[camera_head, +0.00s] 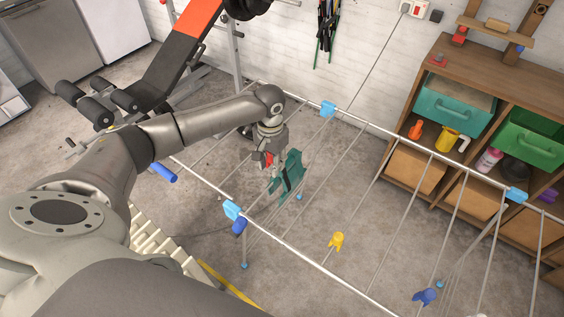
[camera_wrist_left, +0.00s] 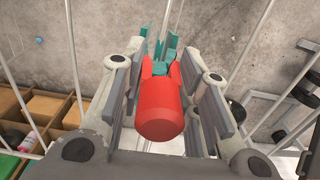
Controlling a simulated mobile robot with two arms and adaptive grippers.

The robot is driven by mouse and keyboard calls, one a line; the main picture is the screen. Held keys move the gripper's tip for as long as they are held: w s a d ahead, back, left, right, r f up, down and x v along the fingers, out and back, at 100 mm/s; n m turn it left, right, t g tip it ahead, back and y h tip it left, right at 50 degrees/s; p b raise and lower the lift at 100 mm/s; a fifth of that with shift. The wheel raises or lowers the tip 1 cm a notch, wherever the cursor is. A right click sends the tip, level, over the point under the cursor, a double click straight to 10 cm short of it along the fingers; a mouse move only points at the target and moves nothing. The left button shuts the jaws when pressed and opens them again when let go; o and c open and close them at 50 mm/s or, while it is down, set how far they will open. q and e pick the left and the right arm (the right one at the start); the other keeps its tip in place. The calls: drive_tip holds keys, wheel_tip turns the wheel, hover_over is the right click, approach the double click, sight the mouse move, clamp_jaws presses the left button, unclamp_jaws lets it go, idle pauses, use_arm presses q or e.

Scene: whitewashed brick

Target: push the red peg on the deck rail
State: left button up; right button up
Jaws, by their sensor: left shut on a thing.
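My right gripper is not in view.
The rack's white frame (camera_head: 304,253) and thin rails surround the gripper. A wooden shelf (camera_head: 401,135) stands at the right, a weight bench (camera_head: 180,50) at the back.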

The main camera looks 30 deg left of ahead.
use_arm(q)
drive_tip(key=shift+w+a+f, duration=0.1)
drive_tip(key=shift+a+f, duration=0.05)
drive_tip(key=shift+r+p, duration=0.2)
drive_tip(key=shift+p, duration=0.55)
drive_tip(key=b, duration=0.2)
hover_over(272, 184)
drive_tip(key=shift+w+f, duration=0.2)
drive_tip(key=shift+f, duration=2.55)
drive_tip(key=shift+f, duration=0.15)
drive_tip(key=shift+a+f+b, duration=0.1)
drive_tip(key=shift+f+b, duration=1.4)
drive_tip(key=shift+f, duration=1.3)
